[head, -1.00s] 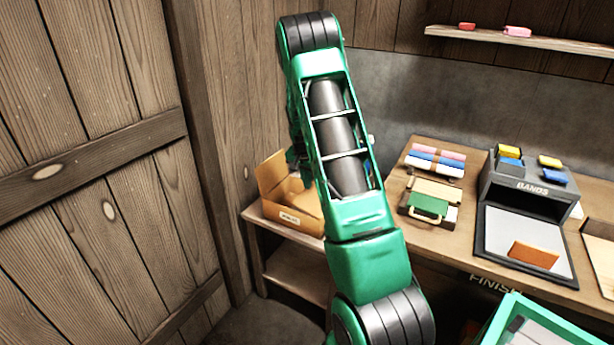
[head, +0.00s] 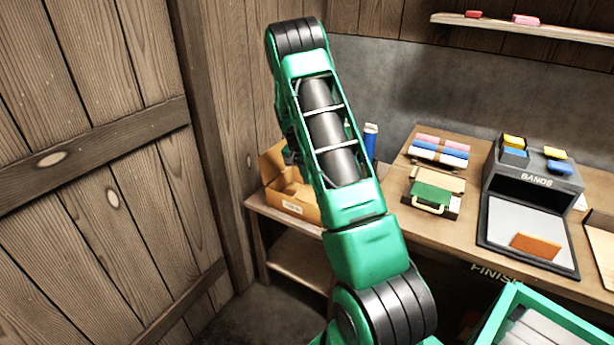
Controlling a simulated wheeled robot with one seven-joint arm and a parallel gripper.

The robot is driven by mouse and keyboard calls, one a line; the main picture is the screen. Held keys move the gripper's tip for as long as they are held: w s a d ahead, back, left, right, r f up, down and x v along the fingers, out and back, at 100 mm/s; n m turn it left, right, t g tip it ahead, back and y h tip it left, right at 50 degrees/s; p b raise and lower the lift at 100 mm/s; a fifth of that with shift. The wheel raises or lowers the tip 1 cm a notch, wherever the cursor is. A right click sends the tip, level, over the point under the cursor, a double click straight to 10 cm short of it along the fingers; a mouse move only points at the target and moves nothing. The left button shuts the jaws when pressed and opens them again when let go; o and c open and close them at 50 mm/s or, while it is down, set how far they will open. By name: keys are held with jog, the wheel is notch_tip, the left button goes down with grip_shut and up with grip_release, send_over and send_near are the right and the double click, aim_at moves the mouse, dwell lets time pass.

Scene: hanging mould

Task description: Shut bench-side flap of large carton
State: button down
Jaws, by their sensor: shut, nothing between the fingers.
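The large carton (head: 308,207) is a brown cardboard box with a pale label on its front. It stands on the left end of the bench (head: 390,205). A flap (head: 272,165) on its left stands up, and the top is at least partly open. My green arm crosses in front of the carton and hides its right part, so I cannot tell how the flap on that side stands. My gripper is hidden behind the arm; only a small dark part shows by the arm's left edge above the carton.
A blue bottle (head: 370,140) stands just right of my arm. Further right are coloured blocks (head: 440,151), a case with a green panel (head: 432,195) and a grey BANDS box (head: 535,175). A green-rimmed crate (head: 545,318) is at lower right. A plank wall (head: 90,170) closes the left.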

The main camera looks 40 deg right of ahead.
jog(key=shift+r, duration=0.1)
dwell(0.3)
jog(key=shift+w+r, duration=0.1)
jog(key=shift+r, duration=0.8)
jog(key=d+v, duration=0.1)
jog(key=v, duration=1.1)
jog(key=s+a+r+n, duration=0.1)
jog(key=s+a+r, duration=0.4)
jog(key=s+r, duration=0.2)
jog(key=s+a+r+n+y, duration=0.1)
jog(key=s+a+n, duration=0.1)
jog(key=s+a, duration=0.4)
jog(key=s+a+r+n+y, duration=0.1)
jog(key=s+a, duration=0.4)
jog(key=s, duration=1.1)
jog(key=s+a+r+n+y, duration=0.1)
jog(key=s+a+n, duration=0.2)
jog(key=s+a, duration=0.3)
jog(key=s, duration=0.5)
jog(key=shift+s+a+n+y, duration=0.2)
jog(key=shift+a+n+y, duration=0.1)
jog(key=shift+n, duration=0.1)
jog(key=shift+r, duration=0.1)
